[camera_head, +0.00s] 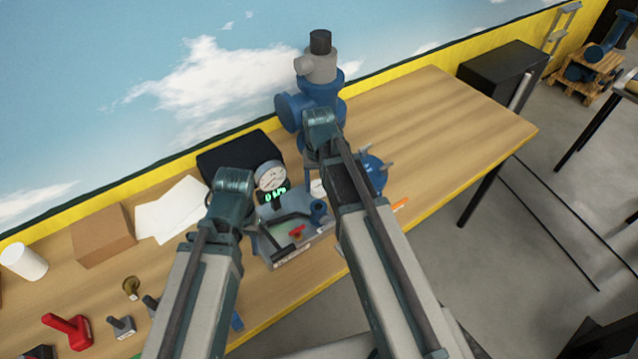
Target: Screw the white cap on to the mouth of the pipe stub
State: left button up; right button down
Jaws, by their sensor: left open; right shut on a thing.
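A small white piece, which looks like the white cap (318,187), shows at the left edge of my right arm, partly hidden by it. My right gripper (322,178) is shut on it; the arm covers most of the fingers. Just below it in the picture is a short blue upright pipe piece (318,209), which looks like the pipe stub, at the right side of a grey box. I cannot tell whether cap and stub touch. My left gripper (284,225) is open over the grey box, left of the stub, with its fingers hard to make out.
The grey box (279,262) holds a small red-handled part (297,232). A gauge (271,177) stands behind it. A blue and grey pump (318,82) stands at the back. A red tool (70,330) and cardboard box (102,235) are at left. The table's right part (450,130) is clear.

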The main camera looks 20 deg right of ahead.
jog(key=shift+w, duration=0.45)
jog(key=shift+s+r, duration=0.1)
jog(key=shift+s, duration=0.15)
pick_arm(q)
jog(key=shift+w, duration=0.25)
pick_arm(e)
jog(key=shift+w, duration=0.15)
jog(key=shift+f, duration=0.2)
pick_arm(q)
notch_tip(320, 180, down, 6)
jog(key=b, duration=0.6)
jog(key=shift+r, duration=0.1)
pick_arm(e)
send_over(319, 209)
notch_tip(319, 209, down, 6)
jog(key=shift+a+r, duration=0.1)
jog(key=shift+r, duration=0.15)
pick_arm(q)
jog(key=shift+f+b, duration=1.2)
jog(key=shift+f, duration=0.05)
pick_arm(e)
jog(key=shift+f, duration=1.25)
jog(key=shift+c, duration=0.4)
grip_release()
